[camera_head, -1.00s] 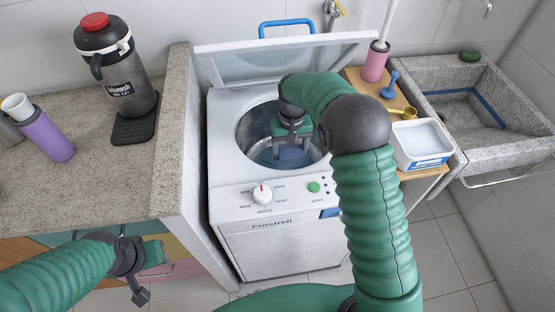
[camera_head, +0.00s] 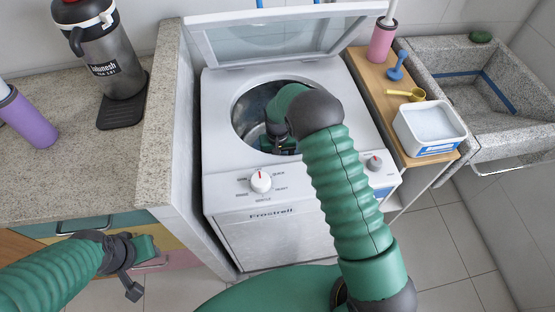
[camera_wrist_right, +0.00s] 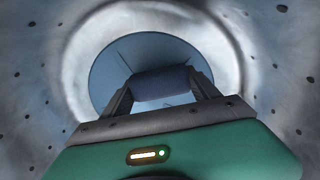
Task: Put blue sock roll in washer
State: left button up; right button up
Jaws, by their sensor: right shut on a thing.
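The white top-loading washer (camera_head: 270,225) stands in the middle of the head view with its lid (camera_head: 290,42) raised. My right gripper (camera_wrist_right: 160,90) reaches down inside the metal drum (camera_head: 243,112). In the right wrist view it is shut on the dark blue sock roll (camera_wrist_right: 160,82), which sits between its two fingers. The drum's blue-grey bottom (camera_wrist_right: 115,70) shows beyond the roll, apparently with a gap. In the head view my arm and the drum rim hide the roll. My left gripper (camera_head: 140,268) hangs empty in front of the counter's drawers, its fingers apart.
A granite counter (camera_head: 100,180) on the left holds a dark jug (camera_head: 115,75) and a purple tumbler (camera_head: 28,120). On the right are a wooden shelf with a white tub (camera_head: 430,125), a yellow scoop (camera_head: 408,94) and a pink holder (camera_head: 382,42), then a stone sink (camera_head: 500,140).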

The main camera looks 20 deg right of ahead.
jog(key=shift+f, duration=0.1)
jog(key=shift+f, duration=0.45)
jog(key=o, duration=1.3)
notch_tip(320, 180, up, 13)
jog(key=shift+r+p, duration=0.15)
jog(key=shift+p, duration=1)
